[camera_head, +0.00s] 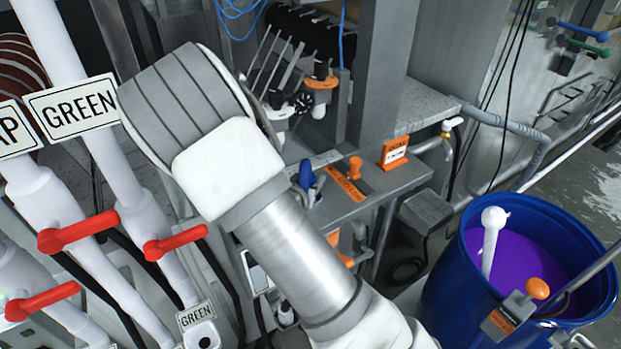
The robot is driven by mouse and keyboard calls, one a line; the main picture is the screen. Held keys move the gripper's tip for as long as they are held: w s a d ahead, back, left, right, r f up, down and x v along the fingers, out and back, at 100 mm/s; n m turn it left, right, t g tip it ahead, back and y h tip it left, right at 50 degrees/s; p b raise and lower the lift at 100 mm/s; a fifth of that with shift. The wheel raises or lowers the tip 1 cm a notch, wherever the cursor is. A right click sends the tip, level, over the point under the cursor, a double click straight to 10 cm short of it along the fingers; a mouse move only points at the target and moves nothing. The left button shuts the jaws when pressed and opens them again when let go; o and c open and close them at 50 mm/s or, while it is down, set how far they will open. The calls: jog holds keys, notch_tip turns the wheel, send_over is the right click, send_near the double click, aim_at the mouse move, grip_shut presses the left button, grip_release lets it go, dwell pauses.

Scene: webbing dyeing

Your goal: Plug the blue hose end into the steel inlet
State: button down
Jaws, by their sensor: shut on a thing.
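My arm fills the middle of the view, from the bottom centre to the upper left. My gripper does not show; I cannot see its fingers or anything in them. A small blue piece (306,174) stands on a grey bench beside my arm, with a greyish fitting at its foot. I cannot tell whether it is the blue hose end or a fixed part. Thin blue hose (236,10) loops at the top edge, and another blue line (341,34) runs down beside a grey post. I cannot make out the steel inlet.
The grey bench (378,195) carries an orange knob (354,167) and an orange sign (395,153). A blue drum (452,290) of purple liquid stands at right. White pipes with red handles (78,234) and GREEN labels (73,107) crowd the left.

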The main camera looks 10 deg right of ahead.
jog(key=shift+c, duration=1.3)
grip_release()
